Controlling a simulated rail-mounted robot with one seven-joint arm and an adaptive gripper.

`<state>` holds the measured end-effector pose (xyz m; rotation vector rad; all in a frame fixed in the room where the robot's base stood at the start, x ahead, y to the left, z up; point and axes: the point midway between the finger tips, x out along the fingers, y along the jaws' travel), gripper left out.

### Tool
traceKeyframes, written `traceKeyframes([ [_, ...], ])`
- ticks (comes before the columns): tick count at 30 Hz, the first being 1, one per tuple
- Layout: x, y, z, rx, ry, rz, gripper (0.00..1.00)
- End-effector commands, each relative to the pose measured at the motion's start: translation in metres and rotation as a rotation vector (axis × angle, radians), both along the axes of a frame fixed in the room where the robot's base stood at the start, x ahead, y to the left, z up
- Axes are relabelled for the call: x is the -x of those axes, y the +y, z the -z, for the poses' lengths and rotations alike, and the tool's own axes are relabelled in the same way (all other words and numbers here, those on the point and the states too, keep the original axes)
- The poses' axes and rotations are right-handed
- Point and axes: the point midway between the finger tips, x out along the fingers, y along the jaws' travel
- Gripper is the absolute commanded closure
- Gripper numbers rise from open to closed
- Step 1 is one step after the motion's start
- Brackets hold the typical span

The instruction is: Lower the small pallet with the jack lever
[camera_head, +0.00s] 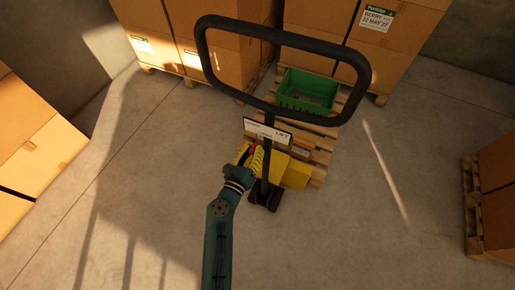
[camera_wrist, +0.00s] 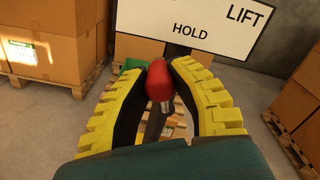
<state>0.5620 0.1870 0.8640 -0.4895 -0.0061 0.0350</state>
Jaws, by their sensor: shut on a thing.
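The jack lever has a red knob (camera_wrist: 160,82) on a metal stem, between my gripper's yellow-ridged fingers in the wrist view. My gripper (camera_wrist: 158,95) is shut on this knob. In the head view my gripper (camera_head: 251,155) is beside the jack's column, below the sign. The sign (camera_head: 268,131) reads LIFT at its right end; HOLD also shows on the sign in the wrist view (camera_wrist: 210,25). The small wooden pallet (camera_head: 322,146) sits at the yellow jack (camera_head: 296,174) and carries a green crate (camera_head: 307,91). Its height off the floor is hard to tell.
The jack's large black handle loop (camera_head: 366,85) stands above the pallet. Stacked cartons on pallets stand behind (camera_head: 215,50), with more cartons at left (camera_head: 40,150) and right (camera_head: 498,185). The concrete floor (camera_head: 380,230) is clear at front right and left.

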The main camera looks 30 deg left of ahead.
Motion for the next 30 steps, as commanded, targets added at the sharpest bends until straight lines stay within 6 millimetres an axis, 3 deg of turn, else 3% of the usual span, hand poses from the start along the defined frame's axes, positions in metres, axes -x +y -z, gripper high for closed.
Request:
traceKeyframes([
  [15, 0.001, 0.02, 0.01, 0.329, -0.008, 0.0, 1.0],
  [30, 0.001, 0.022, 0.014, 0.385, -0.008, 0.0, 1.0],
])
